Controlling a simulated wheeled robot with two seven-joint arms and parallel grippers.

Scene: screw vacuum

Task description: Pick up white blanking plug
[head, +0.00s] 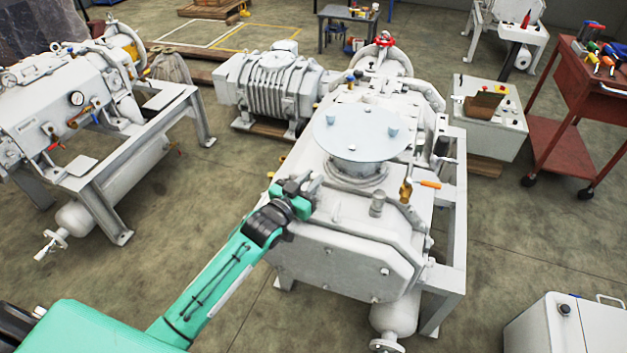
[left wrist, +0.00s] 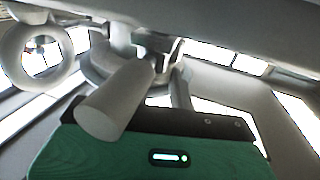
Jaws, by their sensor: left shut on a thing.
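My left gripper (head: 311,187) is at the left edge of the top of the big grey vacuum pump (head: 345,250), left of the round pale disc (head: 361,133). In the head view its fingertips are small, and what lies between them is hard to make out. In the left wrist view a plain white cylinder (left wrist: 116,102), which looks like the white blanking plug, sticks out in front of the green gripper body (left wrist: 165,155). My left gripper is shut on it. I cannot tell whether the plug still touches the pump. My right gripper is not in view.
A valve with an orange handle (head: 430,184) and a short grey cap (head: 376,203) stand on the pump's top. A second pump (head: 70,110) stands at the left. A red tool cart (head: 590,90) is at the right. Open floor lies left of the pump.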

